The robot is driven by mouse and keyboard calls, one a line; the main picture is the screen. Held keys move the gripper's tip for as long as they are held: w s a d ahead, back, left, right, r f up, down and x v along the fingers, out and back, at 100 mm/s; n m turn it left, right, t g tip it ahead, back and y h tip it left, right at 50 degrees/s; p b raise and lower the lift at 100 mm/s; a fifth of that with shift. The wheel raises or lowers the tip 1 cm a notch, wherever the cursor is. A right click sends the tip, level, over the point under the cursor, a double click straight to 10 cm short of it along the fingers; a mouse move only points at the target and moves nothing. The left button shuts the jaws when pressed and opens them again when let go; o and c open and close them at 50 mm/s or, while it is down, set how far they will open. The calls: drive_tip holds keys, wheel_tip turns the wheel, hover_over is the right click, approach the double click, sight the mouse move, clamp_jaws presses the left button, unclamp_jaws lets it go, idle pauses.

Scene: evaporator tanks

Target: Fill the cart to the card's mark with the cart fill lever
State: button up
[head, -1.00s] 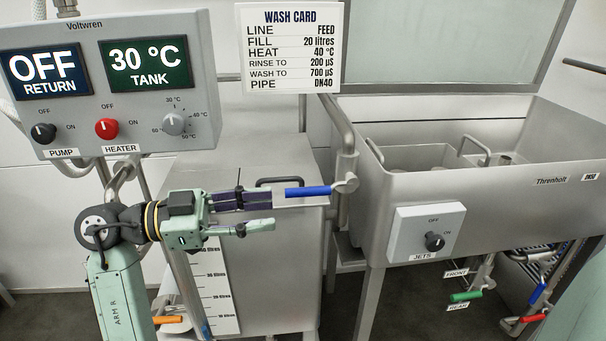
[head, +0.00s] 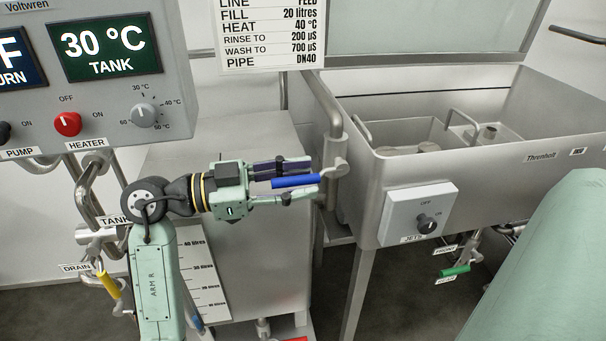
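A blue-handled lever (head: 297,181) sticks out to the left from the standing pipe (head: 334,135) beside the grey steel cart (head: 262,265); no label shows on it. My gripper (head: 307,177) is open, with one finger above and one below the blue handle. I cannot tell whether a finger touches it. The wash card (head: 270,35) reads fill 20 litres; its top is cut off. The litre scale (head: 203,275) on the cart's front is partly hidden by my arm. Its 40 litres mark shows, but I cannot make out a level.
The control box (head: 95,75) at the upper left shows tank 30 °C. A yellow drain lever (head: 109,285) is below it. The wash sink (head: 480,150) with its jets knob box (head: 418,214) stands to the right. A green lever (head: 455,271) hangs beneath the sink.

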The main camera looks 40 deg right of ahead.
drive_tip(key=shift+s+d, duration=0.25)
drive_tip(key=shift+d, duration=0.2)
clamp_jaws()
idle(0.6)
